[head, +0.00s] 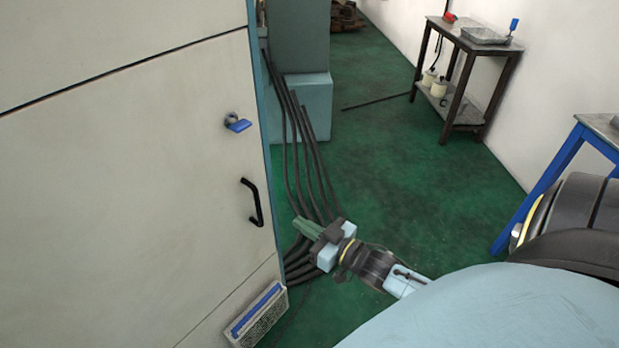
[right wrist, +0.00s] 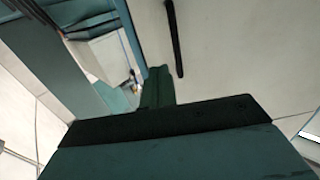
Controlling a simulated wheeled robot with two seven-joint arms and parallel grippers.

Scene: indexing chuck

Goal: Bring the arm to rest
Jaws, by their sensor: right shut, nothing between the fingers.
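My right gripper (head: 304,226) is in the lower middle of the head view, at the end of my right arm. Its greenish fingers are together and empty, and they point up and left toward the pale cabinet door. It appears close to the door's right edge, below and right of the black handle (head: 252,202); I see no contact. In the right wrist view the closed fingers (right wrist: 157,88) stick out beyond the dark gripper body, with the dark handle bar (right wrist: 174,38) above and beside them. My left gripper is in neither view.
The pale cabinet (head: 120,150) fills the left, with a blue latch (head: 238,125) and a vent (head: 257,318). Black cables (head: 312,160) run down behind my gripper. A dark side table (head: 466,70) stands at the back right, a blue-legged table (head: 555,175) at right.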

